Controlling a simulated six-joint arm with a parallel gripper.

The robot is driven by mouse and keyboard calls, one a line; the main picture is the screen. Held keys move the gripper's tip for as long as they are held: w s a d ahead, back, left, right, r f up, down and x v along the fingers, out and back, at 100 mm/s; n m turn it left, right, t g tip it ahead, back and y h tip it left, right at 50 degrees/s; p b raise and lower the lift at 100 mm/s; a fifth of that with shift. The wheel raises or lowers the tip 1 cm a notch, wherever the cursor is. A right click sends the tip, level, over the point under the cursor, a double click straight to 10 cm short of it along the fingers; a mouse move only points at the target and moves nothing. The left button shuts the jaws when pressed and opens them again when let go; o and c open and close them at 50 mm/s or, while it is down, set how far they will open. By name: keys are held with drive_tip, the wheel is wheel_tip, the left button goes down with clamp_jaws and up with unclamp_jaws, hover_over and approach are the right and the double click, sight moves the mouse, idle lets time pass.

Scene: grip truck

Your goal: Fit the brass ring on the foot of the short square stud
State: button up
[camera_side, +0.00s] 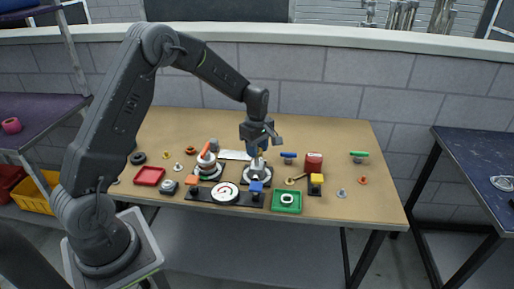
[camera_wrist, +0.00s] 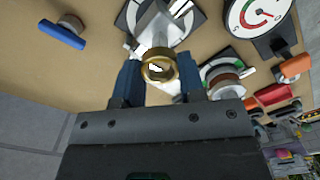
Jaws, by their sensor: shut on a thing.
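My gripper (camera_wrist: 160,72) has its two blue fingers closed on the brass ring (camera_wrist: 159,66), which sits between the fingertips in the wrist view. In the side view my gripper (camera_side: 258,148) points down over a pale metal fitting (camera_side: 257,168) on a dark base. The same metal fitting shows in the wrist view (camera_wrist: 158,27), directly behind the ring, and a pale patch shows through the ring's hole. I cannot tell whether the ring is around any part of the fitting or only above it. I cannot tell for certain that this fitting is the short square stud.
An orange-handled round fitting (camera_side: 207,165) is left. A red tray (camera_side: 149,176) lies far left.

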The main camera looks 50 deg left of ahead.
sight(257, 165)
drive_tip(key=shift+f, duration=0.35)
idle(0.6)
drive_tip(key=shift+f, duration=0.4)
drive_tip(key=shift+f, duration=0.25)
idle(0.3)
drive_tip(key=shift+f, duration=0.4)
drive_tip(key=shift+f, duration=0.8)
idle(0.9)
drive_tip(key=o, duration=1.1)
drive_tip(key=shift+o, duration=0.4)
drive_tip(key=shift+o, duration=1.1)
